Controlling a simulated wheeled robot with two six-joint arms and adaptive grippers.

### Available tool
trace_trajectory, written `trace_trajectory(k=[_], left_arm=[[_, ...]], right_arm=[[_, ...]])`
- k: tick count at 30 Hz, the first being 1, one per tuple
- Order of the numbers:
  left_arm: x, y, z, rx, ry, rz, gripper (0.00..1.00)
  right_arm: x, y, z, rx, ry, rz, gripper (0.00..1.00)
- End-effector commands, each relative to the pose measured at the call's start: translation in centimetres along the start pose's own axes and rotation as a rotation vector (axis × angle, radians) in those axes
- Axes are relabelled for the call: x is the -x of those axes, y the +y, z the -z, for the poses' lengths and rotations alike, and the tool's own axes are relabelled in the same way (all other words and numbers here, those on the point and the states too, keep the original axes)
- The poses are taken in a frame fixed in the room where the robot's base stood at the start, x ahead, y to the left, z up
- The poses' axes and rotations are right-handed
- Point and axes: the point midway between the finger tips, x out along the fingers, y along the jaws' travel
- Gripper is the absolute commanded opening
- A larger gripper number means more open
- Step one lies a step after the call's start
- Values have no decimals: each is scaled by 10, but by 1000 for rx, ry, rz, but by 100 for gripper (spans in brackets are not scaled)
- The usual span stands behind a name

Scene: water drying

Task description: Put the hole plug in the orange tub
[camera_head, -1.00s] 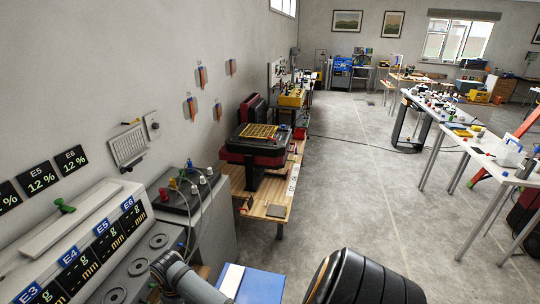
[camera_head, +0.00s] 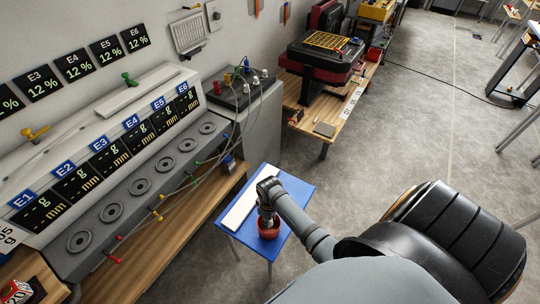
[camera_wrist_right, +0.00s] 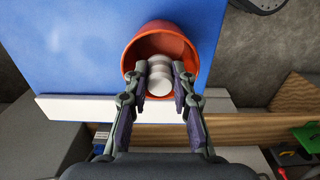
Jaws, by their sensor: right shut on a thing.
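The orange tub (camera_head: 268,229) stands on the blue table and shows from above in the right wrist view (camera_wrist_right: 190,52). The hole plug (camera_wrist_right: 159,76) is a pale, rounded, stepped piece. My right gripper (camera_wrist_right: 160,84) is shut on it, one finger on each side. The plug and fingertips appear over or within the tub's mouth; how deep they are I cannot tell. In the head view my right gripper (camera_head: 268,205) is at the tub, and the plug is hidden there. My left gripper is not in view.
The small blue table (camera_head: 292,193) carries a white strip (camera_head: 243,207) beside the tub. A long grey machine (camera_head: 150,185) with displays and round ports stands to the left, with cables and coloured clips at its front. Grey floor lies open to the right.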

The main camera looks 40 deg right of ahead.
Motion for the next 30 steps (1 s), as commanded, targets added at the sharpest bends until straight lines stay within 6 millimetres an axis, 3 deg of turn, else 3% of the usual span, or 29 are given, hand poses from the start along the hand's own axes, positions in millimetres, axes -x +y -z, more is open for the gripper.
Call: trace_trajectory(k=[4,11,22,23,24,30], left_arm=[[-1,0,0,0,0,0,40],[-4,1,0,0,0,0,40],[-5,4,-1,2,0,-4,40],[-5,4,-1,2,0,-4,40],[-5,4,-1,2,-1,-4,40],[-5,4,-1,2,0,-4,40]], right_arm=[[-6,0,0,0,0,1,6],[-41,-1,0,0,1,2,6],[-47,-1,0,0,1,1,6],[-46,0,0,0,1,1,27],[-46,0,0,0,1,1,33],[-46,0,0,0,1,1,34]])
